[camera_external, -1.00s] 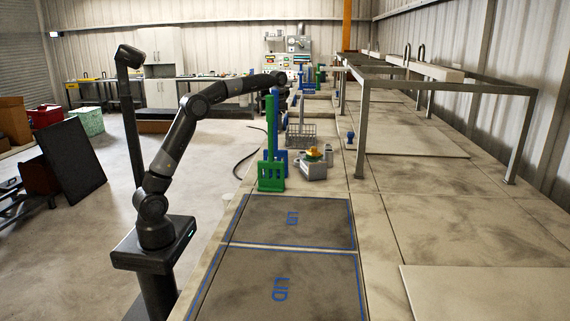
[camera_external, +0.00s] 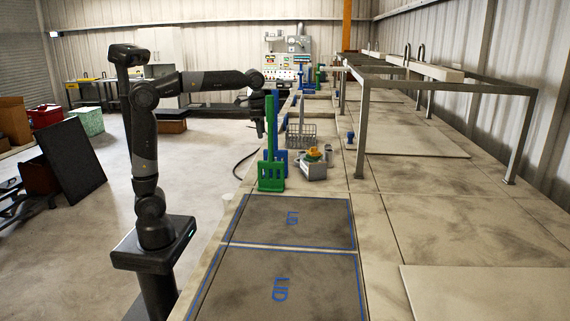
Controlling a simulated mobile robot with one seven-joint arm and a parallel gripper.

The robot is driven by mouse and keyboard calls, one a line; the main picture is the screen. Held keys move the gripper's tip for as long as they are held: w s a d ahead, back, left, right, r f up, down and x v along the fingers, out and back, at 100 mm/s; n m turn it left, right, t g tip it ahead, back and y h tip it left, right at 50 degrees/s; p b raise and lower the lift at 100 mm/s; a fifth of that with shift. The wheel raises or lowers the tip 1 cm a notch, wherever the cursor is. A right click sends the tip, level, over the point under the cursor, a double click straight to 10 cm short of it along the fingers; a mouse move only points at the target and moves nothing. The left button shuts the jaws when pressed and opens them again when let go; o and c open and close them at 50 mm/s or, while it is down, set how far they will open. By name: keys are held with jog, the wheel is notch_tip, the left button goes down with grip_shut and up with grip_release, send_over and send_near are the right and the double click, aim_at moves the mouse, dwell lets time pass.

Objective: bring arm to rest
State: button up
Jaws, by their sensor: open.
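My gripper (camera_external: 260,128) hangs downward at the end of my arm, just left of the tall green post and near the left edge of the tank bench (camera_external: 232,210). It is open, and I see nothing held in it. The fingers are small and dark at this distance. My upper arm stands nearly upright, and the forearm reaches level to the right.
A green rack (camera_external: 271,178) with a tall post stands on the bench close to my gripper. Blue racks, a wire basket (camera_external: 301,135) and a grey block with a yellow top (camera_external: 313,166) stand nearby. Open floor (camera_external: 95,225) lies to the left.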

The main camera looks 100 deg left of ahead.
jog(key=s+d+f+t, duration=0.1)
jog(key=s+d+f, duration=0.3)
jog(key=s+d, duration=0.2)
jog(key=s+d+f+t+h, duration=0.1)
jog(key=s+d+f, duration=0.3)
jog(key=d, duration=0.5)
jog(key=s+d+f+t, duration=0.2)
jog(key=s+d+f, duration=0.2)
jog(key=s+d, duration=0.3)
jog(key=shift+s+d+f+t+h, duration=0.2)
jog(key=shift+s+f+t+h, duration=0.1)
jog(key=shift+f, duration=0.1)
